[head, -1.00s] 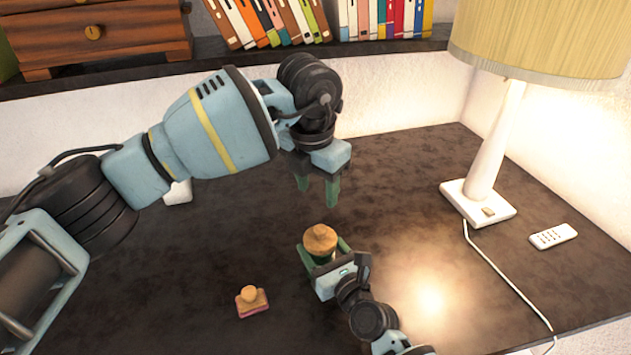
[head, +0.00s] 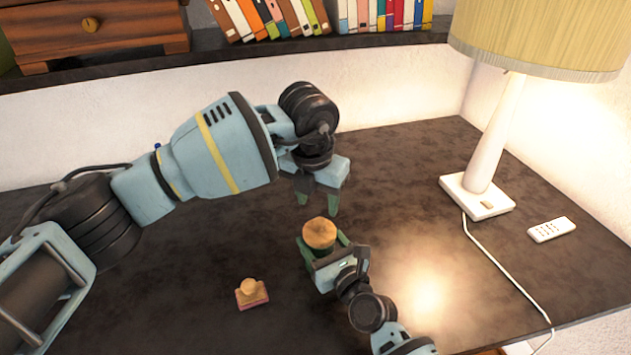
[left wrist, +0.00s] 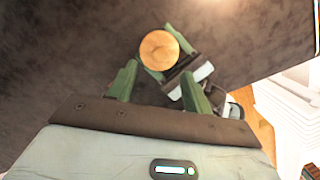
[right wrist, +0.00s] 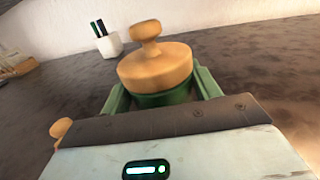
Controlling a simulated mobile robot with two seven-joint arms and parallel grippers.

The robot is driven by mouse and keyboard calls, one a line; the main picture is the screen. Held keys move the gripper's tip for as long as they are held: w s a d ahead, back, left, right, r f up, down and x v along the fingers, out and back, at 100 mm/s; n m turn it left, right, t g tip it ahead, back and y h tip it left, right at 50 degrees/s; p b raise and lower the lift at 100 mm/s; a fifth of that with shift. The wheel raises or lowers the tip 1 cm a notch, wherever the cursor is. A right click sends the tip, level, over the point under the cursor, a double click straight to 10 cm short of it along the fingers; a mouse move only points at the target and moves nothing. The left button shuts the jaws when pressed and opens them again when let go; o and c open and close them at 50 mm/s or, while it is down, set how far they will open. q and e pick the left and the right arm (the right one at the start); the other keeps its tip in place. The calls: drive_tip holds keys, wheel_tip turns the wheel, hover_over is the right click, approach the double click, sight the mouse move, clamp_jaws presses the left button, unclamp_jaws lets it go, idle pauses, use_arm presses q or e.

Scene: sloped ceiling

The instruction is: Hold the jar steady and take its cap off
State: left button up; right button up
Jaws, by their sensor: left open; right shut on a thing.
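The jar is green with a round wooden cap (head: 319,233) and stands on the dark desk. The cap has a knob, clear in the right wrist view (right wrist: 155,68), and sits on the jar (right wrist: 165,98). My right gripper (head: 326,253) is shut around the jar's body from the front, below the cap. My left gripper (head: 318,203) is open and empty, just behind and above the cap, its fingers pointing down. In the left wrist view the cap (left wrist: 159,50) lies beyond the open fingers, apart from them. Most of the jar's body is hidden.
A small stamp-like object with a wooden knob (head: 251,293) lies left of the jar. A lamp (head: 490,150) with its cord and a white remote (head: 551,230) are at the right. A white pen cup (right wrist: 109,44) stands behind. The front middle desk is clear.

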sight(320, 220)
use_arm(q)
drive_tip(key=shift+w+d+f, duration=0.1)
drive_tip(key=shift+w+f, duration=0.1)
drive_tip(key=shift+f, duration=1.3)
drive_tip(key=shift+w+d+f, duration=0.1)
drive_tip(key=shift+w+f, duration=0.1)
drive_tip(key=shift+f, duration=1.25)
drive_tip(key=shift+c, duration=0.4)
clamp_jaws()
drive_tip(key=shift+r, duration=0.3)
drive_tip(key=shift+r, duration=0.75)
drive_tip(key=shift+r, duration=0.25)
drive_tip(key=shift+r, duration=1.85)
use_arm(e)
drive_tip(key=o, duration=1.5)
drive_tip(key=shift+c, duration=0.2)
